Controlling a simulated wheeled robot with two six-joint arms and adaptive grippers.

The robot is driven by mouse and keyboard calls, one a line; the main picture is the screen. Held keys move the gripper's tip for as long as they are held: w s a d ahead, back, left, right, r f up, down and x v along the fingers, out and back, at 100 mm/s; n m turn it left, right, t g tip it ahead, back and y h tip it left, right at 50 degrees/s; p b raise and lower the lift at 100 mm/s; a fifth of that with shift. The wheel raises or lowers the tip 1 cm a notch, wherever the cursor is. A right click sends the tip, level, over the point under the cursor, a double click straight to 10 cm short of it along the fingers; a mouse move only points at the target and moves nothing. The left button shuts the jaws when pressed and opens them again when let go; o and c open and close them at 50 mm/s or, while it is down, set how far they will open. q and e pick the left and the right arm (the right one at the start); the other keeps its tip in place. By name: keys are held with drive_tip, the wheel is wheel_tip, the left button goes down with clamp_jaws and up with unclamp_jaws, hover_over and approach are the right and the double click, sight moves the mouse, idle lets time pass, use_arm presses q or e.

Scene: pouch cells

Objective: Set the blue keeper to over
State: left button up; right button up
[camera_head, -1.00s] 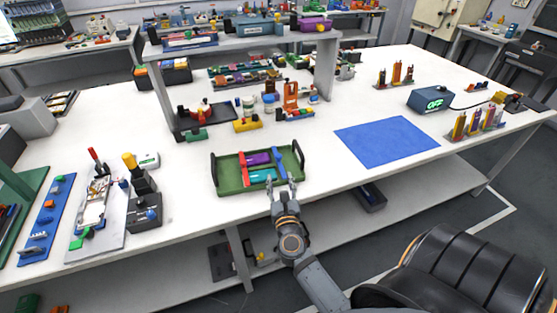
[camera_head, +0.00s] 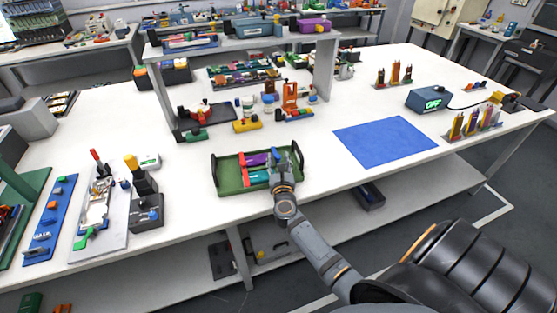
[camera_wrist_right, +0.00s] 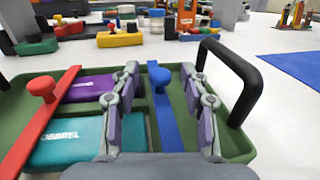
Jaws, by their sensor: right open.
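The blue keeper is a flat blue bar (camera_wrist_right: 168,122) with a round blue knob (camera_wrist_right: 160,76), lying lengthwise near the right end of the green tray (camera_wrist_right: 240,145). My right gripper (camera_head: 285,165) is over that end of the tray. In the right wrist view, its open fingers stand on either side of the knob, with gaps. A red keeper (camera_wrist_right: 38,120) lies across a purple pouch cell (camera_wrist_right: 95,88) and a teal pouch cell (camera_wrist_right: 75,142) on the left. The gripper hides part of the tray. My left gripper is not in view.
The tray has upright black end handles; the right one (camera_wrist_right: 252,75) stands close beside my right gripper. A blue mat (camera_head: 385,141) lies to the right. Yellow (camera_head: 247,125) and green (camera_head: 194,135) blocks stand behind the tray.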

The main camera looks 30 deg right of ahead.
clamp_jaws()
idle(0.3)
drive_tip(key=a, duration=0.1)
drive_tip(key=w+a+b, duration=0.1)
drive_tip(key=a, duration=0.1)
drive_tip(key=shift+a, duration=0.15)
unclamp_jaws()
